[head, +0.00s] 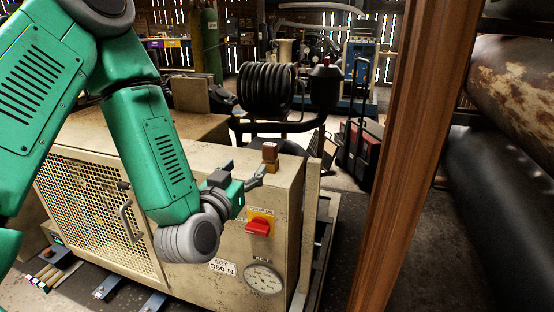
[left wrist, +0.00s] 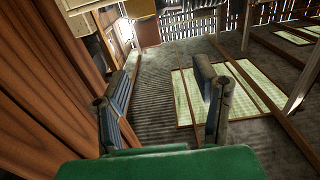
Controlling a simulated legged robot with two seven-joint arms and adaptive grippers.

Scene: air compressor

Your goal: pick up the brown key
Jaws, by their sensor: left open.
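A small brown block-shaped piece (head: 270,152), which looks like the brown key, stands upright at the top front edge of the beige compressor cabinet (head: 285,190). My left gripper (head: 246,170) is just left of it and a little lower in the head view, with one finger close to its base. I cannot tell whether they touch. In the left wrist view my left gripper (left wrist: 162,105) is open with nothing between its fingers, and the brown piece does not show there. My right gripper is not in view.
A red switch on a yellow plate (head: 259,223) and a round gauge (head: 263,278) are on the cabinet front below my gripper. A black coil (head: 267,90) is behind. A wooden post (head: 415,150) rises at the right, with large pipes (head: 515,90) beyond it.

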